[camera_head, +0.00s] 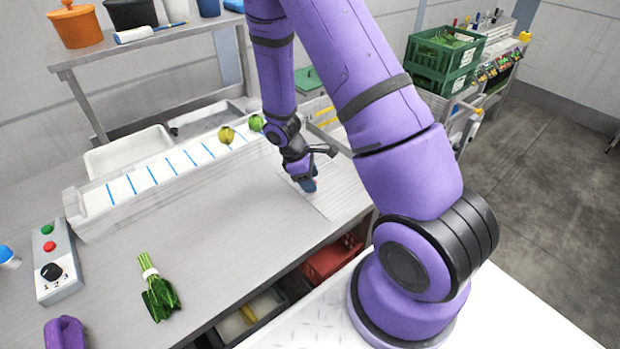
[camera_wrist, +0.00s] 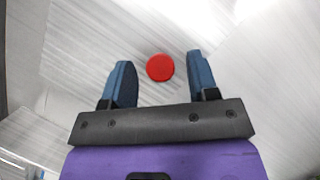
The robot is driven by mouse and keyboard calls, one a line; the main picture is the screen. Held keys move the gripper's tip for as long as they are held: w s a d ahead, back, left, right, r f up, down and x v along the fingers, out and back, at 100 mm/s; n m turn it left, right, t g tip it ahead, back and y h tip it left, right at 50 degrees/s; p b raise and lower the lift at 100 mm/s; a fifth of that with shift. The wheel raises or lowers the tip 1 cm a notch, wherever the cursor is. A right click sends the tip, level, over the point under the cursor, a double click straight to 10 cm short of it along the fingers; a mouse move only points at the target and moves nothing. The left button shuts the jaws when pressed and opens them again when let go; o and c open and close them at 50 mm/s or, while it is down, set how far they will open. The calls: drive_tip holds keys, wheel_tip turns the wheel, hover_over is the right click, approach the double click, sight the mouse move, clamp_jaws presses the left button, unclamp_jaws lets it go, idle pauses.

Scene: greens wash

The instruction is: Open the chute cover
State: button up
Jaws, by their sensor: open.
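The chute cover (camera_head: 340,190) appears to be the pale, flat brushed-metal panel at the right end of the steel worktop. It also shows in the wrist view (camera_wrist: 222,35), lying flat. A round red knob (camera_wrist: 160,67) shows on it, between my fingers. My gripper (camera_head: 308,186) is low over the panel and points down. In the wrist view its two blue fingers (camera_wrist: 158,64) are apart, one on each side of the knob, with gaps on both sides. The knob is hidden behind my gripper in the head view. Whether the fingertips touch the panel cannot be told.
A white trough with blue marks (camera_head: 150,178) runs along the back of the worktop, with two round greens near its right end. A tied green bunch (camera_head: 158,290) and a button box (camera_head: 56,262) are at left. A red crate (camera_head: 332,258) sits below.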

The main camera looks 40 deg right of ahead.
drive_tip(key=shift+c, duration=0.2)
clamp_jaws()
drive_tip(key=a, duration=1.4)
drive_tip(key=shift+s, duration=0.2)
drive_tip(key=shift+o, duration=0.2)
unclamp_jaws()
drive_tip(key=v, duration=1)
drive_tip(key=shift+r, duration=0.35)
drive_tip(key=shift+w+a+r, duration=0.1)
drive_tip(key=shift+a, duration=0.05)
